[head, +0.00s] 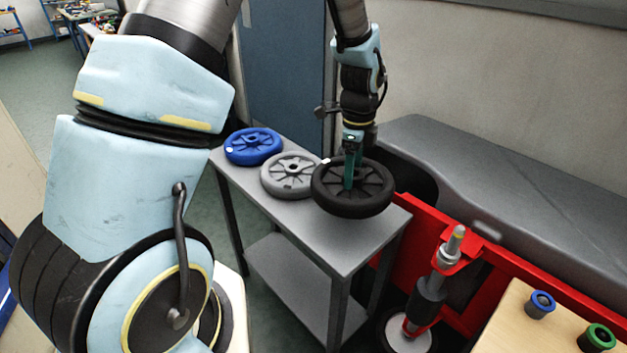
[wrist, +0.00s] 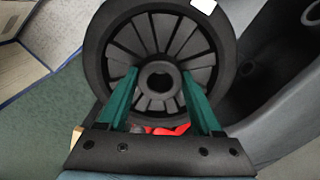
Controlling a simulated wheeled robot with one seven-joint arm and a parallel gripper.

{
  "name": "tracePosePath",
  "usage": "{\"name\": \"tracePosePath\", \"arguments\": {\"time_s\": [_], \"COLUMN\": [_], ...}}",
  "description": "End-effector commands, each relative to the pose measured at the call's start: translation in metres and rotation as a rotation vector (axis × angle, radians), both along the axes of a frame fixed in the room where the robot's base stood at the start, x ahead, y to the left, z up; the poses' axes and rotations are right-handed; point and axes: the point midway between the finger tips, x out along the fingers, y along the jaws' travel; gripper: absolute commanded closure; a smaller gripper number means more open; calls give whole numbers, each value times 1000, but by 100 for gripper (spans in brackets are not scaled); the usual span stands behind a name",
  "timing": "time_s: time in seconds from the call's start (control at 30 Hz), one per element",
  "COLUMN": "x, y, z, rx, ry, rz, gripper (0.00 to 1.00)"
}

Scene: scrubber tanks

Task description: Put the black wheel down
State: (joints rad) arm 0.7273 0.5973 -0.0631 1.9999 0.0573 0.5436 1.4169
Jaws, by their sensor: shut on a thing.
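The black wheel (head: 353,203) is in my gripper (head: 351,180), over the right part of the grey table's top in the head view. Whether the wheel touches the table top cannot be told for sure. In the wrist view the black wheel (wrist: 100,45) fills the upper middle, with its hub and spokes facing the camera. The green fingers of my gripper (wrist: 160,85) reach in among the spokes, one on each side of the hub. The fingers are shut on the wheel.
A grey wheel (head: 290,176) and a blue wheel (head: 254,146) lie on the grey table (head: 345,252), left of the black wheel. The front of the table top is clear. A red machine frame (head: 415,215) with a dark grey body stands at right. A wooden surface (head: 510,325) holds small rollers.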

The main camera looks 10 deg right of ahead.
Motion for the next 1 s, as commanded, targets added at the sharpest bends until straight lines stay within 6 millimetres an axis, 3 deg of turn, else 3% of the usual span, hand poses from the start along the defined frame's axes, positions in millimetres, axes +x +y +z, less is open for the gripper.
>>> {"name": "tracePosePath", "arguments": {"time_s": [0.2,0.67,1.0], "x": [-1,0,0], "y": [1,0,0], "z": [-34,-82,-89], "rx": [3,1,0], "ry": [3,2,0], "rz": [1,2,0], "gripper": [100,100,100]}}
